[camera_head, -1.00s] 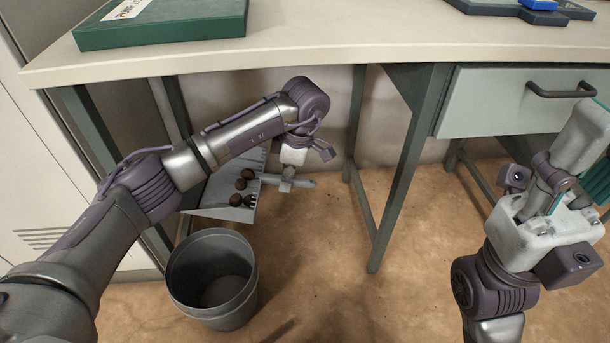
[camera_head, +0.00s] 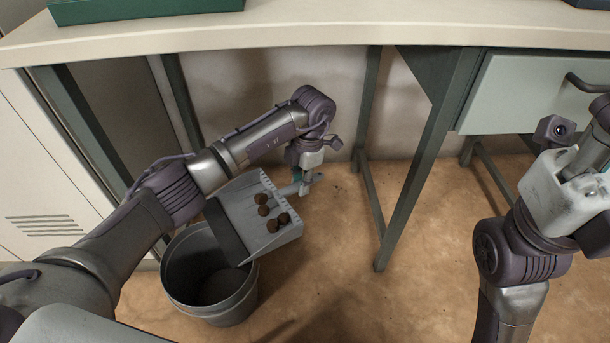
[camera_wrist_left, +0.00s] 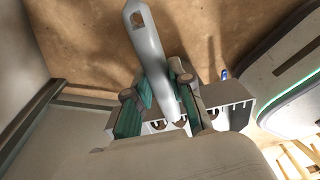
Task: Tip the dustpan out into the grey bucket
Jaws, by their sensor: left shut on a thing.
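The grey dustpan (camera_head: 240,205) holds several brown round lumps (camera_head: 264,210), gathered on its right half. Its left corner overlaps the right rim of the grey bucket (camera_head: 178,290) in the head view. The bucket stands upright on the floor, and its visible inside looks empty. My left gripper (camera_head: 304,188) is shut on the dustpan's handle, right of the pan. The left wrist view shows the pale handle (camera_wrist_left: 150,55) between the green-padded fingers, with some lumps behind them. My right gripper is at the right edge of the head view, its fingertips out of frame.
A workbench (camera_head: 330,28) spans the top, with a green box (camera_head: 140,8) on it. A pale cabinet (camera_head: 50,190) is at the left. The brown floor (camera_head: 340,270) is open right of the bucket.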

